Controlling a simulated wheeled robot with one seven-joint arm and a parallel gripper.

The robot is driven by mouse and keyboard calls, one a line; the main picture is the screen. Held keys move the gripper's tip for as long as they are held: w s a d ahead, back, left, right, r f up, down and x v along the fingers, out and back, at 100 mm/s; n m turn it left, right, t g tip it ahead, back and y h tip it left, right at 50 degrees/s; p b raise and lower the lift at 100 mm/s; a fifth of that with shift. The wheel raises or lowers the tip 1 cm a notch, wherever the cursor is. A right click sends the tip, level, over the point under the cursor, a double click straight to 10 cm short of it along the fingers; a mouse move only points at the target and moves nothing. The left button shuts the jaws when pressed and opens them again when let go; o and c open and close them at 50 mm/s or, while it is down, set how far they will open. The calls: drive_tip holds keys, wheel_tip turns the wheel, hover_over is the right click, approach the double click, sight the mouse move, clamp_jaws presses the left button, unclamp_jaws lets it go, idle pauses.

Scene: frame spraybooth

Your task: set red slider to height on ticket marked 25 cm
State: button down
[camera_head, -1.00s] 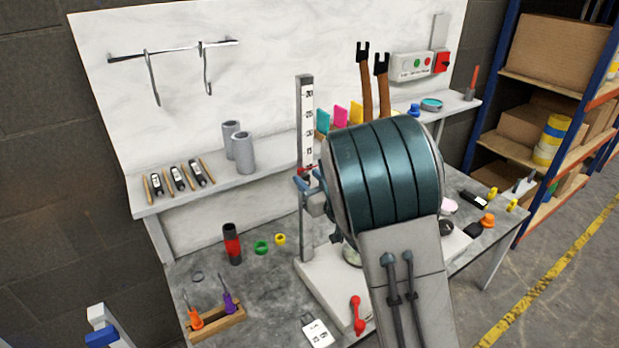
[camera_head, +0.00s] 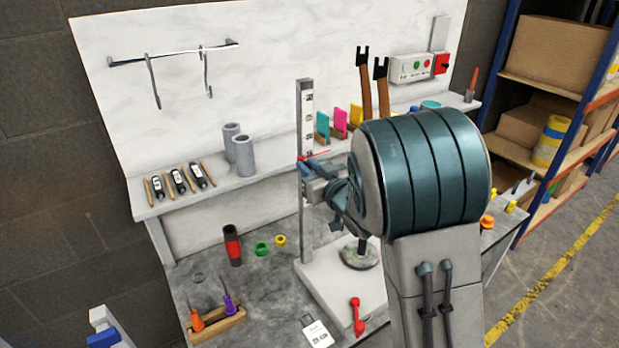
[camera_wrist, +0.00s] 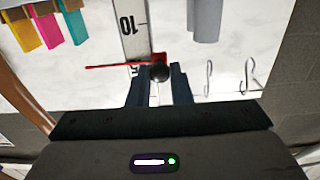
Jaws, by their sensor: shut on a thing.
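The red slider (camera_head: 319,154) sits on the upright scale post (camera_head: 304,120), its thin red pointer sticking out sideways. It also shows in the wrist view (camera_wrist: 110,66), where the picture is upside down. My gripper (camera_wrist: 159,78) is shut on the slider's black knob (camera_wrist: 158,72), one finger on each side. In the wrist view the pointer lies by a partly hidden label ending in 5, with the 10 mark clear of it. In the head view my gripper (camera_head: 308,170) is at the post. The white ticket (camera_head: 318,334) lies at the bench's front; its writing is unreadable.
The post stands on a white base (camera_head: 325,277) with a round disc (camera_head: 361,255). A red handle (camera_head: 357,315) lies in front. Coloured cards (camera_head: 340,120) and grey cylinders (camera_head: 243,155) stand on the shelf behind. A screwdriver holder (camera_head: 218,324) is at front left.

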wheel_tip(320, 180, up, 11)
drive_tip(key=shift+f+p, duration=0.1)
drive_tip(key=shift+p, duration=1.05)
drive_tip(key=c, duration=1.3)
unclamp_jaws()
drive_tip(key=shift+f, duration=0.1)
drive_tip(key=b+v, duration=0.2)
drive_tip(key=v, duration=1.2)
drive_tip(key=shift+w+d, duration=0.1)
